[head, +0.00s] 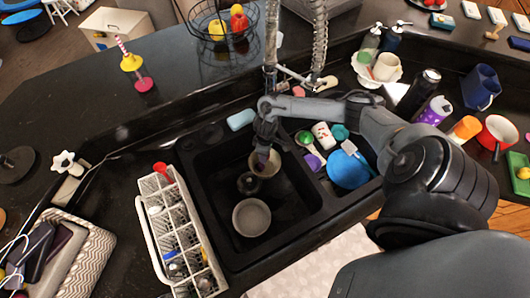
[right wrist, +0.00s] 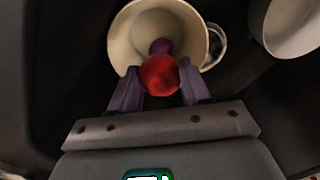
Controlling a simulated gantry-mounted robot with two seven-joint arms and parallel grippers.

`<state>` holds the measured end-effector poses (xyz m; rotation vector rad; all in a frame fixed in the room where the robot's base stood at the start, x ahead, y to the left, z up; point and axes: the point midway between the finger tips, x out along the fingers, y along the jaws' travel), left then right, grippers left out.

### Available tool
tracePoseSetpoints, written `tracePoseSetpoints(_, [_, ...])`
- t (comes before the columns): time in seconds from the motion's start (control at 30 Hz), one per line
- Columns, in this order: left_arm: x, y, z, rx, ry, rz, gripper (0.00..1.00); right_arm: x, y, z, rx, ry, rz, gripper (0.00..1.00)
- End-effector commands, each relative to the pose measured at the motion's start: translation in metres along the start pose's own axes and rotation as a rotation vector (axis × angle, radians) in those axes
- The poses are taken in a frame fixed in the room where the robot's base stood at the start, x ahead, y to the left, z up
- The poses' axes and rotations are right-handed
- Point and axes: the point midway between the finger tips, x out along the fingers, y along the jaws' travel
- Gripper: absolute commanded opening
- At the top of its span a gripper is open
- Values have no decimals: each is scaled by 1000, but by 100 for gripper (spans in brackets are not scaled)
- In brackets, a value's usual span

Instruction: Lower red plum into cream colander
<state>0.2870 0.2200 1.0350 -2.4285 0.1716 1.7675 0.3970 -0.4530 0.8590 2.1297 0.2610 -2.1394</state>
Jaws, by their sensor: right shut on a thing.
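The red plum (right wrist: 159,75) is between the fingertips of my right gripper (right wrist: 160,82), which is shut on it. In the right wrist view the plum overlaps the near rim of the cream colander (right wrist: 125,35); I cannot tell how high above it the plum is. A dark purple fruit (right wrist: 160,46) shows inside the colander, just beyond the plum. In the head view the right gripper (head: 262,155) points down over the colander (head: 273,165) in the left basin; the red plum cannot be made out there. My left gripper is not in view.
A pale bowl (head: 251,217) stands nearer in the same basin, and a round drain (head: 249,183) lies beside the colander. A white dish rack (head: 180,235) is left of the sink. The right basin holds a blue plate (head: 348,170) and other dishes. The faucet (head: 270,50) rises behind.

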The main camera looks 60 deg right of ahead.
Motion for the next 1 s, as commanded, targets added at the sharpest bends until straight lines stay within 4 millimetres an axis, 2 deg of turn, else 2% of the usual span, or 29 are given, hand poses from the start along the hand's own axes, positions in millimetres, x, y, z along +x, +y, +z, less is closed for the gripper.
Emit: tracePoseSetpoints(1.0, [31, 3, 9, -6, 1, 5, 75, 51, 2, 0, 0, 0, 0, 17])
